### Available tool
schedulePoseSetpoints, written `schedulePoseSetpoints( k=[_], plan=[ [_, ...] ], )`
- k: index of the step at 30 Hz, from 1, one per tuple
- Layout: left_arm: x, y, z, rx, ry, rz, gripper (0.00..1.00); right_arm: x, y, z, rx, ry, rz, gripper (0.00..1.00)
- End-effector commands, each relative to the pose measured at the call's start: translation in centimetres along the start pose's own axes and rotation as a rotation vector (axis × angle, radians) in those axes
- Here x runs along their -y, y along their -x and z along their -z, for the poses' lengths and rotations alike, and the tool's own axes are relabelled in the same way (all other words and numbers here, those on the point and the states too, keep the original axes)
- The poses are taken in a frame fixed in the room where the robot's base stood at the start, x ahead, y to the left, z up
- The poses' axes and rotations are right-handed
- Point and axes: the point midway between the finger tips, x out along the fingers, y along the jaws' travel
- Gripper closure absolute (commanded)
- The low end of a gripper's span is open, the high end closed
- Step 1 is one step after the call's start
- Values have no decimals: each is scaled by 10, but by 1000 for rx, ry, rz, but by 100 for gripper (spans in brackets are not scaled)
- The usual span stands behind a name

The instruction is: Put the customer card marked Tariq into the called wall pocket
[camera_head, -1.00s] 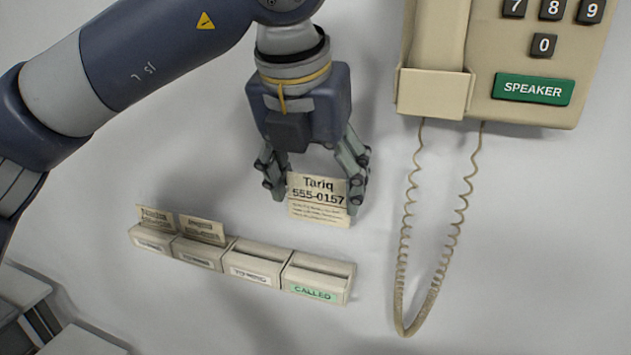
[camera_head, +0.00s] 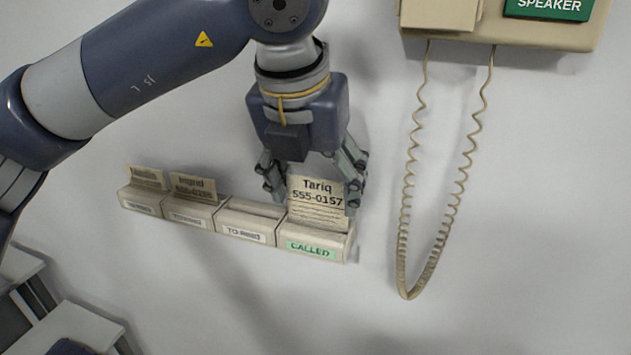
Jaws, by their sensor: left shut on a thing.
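The customer card marked Tariq (camera_head: 318,205), with 555-0157 on it, is upright in my left gripper (camera_head: 314,196). The gripper is shut on the card, with its fingers at the card's two side edges. The CALLED wall pocket (camera_head: 312,248), with a green label, is the rightmost of the row. The card's lower edge is at the pocket's opening; its very bottom is hidden, and I cannot tell how deep it sits. My right gripper is not in view.
Left of it is an empty-looking pocket (camera_head: 247,233), then two pockets holding cards, one marked Ingrid (camera_head: 193,187). A wall phone (camera_head: 495,28) is at the upper right, its coiled cord (camera_head: 406,220) hanging right of the pockets. Furniture (camera_head: 70,325) stands lower left.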

Motion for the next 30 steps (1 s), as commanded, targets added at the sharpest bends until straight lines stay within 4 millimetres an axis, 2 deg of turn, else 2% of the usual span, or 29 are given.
schedulePoseSetpoints(
  k=[10, 30],
  plan=[
    [0, 1, 0, 0, 0, 0, 40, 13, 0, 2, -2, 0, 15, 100],
    [0, 1, 0, 0, 0, 0, 40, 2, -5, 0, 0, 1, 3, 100]
  ],
)
